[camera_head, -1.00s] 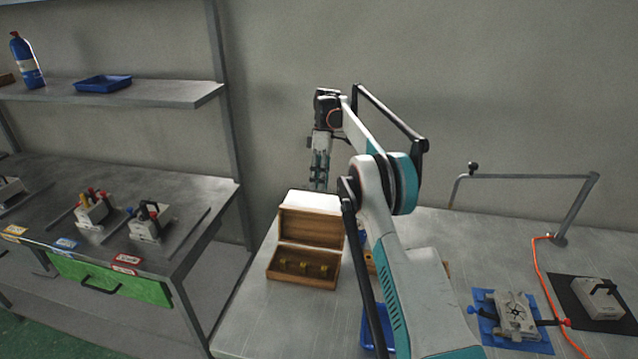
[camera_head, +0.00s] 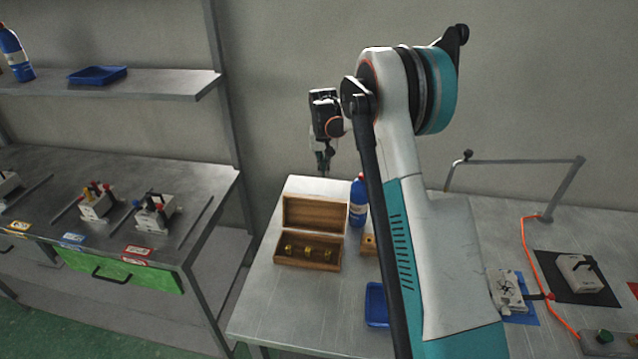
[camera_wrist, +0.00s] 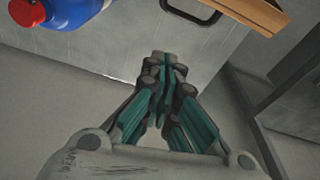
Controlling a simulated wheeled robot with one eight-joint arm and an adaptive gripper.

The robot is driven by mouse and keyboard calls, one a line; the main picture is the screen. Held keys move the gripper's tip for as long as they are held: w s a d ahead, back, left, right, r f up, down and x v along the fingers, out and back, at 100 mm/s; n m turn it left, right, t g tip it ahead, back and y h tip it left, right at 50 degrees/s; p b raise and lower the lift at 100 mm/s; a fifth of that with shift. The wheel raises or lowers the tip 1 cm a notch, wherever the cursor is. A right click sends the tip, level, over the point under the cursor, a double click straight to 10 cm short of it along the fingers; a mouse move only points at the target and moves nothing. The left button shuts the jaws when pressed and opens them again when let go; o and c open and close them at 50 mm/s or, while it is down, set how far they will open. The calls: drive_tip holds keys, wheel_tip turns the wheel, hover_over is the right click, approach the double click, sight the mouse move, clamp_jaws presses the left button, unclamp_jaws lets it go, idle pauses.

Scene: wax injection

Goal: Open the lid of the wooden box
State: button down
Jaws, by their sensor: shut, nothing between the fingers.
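The wooden box (camera_head: 308,264) stands on the metal table with its lid (camera_head: 315,212) raised upright at the back. Several small brass-coloured pieces show inside it. A wooden edge with a black handle (camera_wrist: 193,10) shows at the top of the wrist view. My gripper (camera_head: 323,170) is behind the box, above the back of the table and apart from the lid. In the wrist view my gripper (camera_wrist: 163,60) has its fingers together with nothing between them.
A blue bottle (camera_head: 358,200) stands right of the box, and its red cap (camera_wrist: 27,12) shows in the wrist view. A small wooden block (camera_head: 369,244) and a blue tray (camera_head: 376,305) are near my arm. The table left of the box is clear.

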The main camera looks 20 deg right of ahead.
wheel_tip(320, 180, down, 8)
drive_tip(key=s+m+b, duration=0.1)
drive_tip(key=shift+s+a+r, duration=0.2)
drive_tip(key=shift+s+a, duration=0.15)
drive_tip(key=shift+a, duration=0.05)
idle(0.5)
drive_tip(key=shift+t, duration=0.3)
drive_tip(key=s+r+t+h+b, duration=0.1)
drive_tip(key=s+a+r+t+h+b, duration=0.1)
drive_tip(key=s+a+r+t, duration=0.1)
drive_tip(key=shift+s+a+r+h+b, duration=0.1)
drive_tip(key=shift+s+a+h+b, duration=0.15)
drive_tip(key=shift+s+h+b, duration=0.15)
drive_tip(key=shift+r, duration=0.1)
idle(0.4)
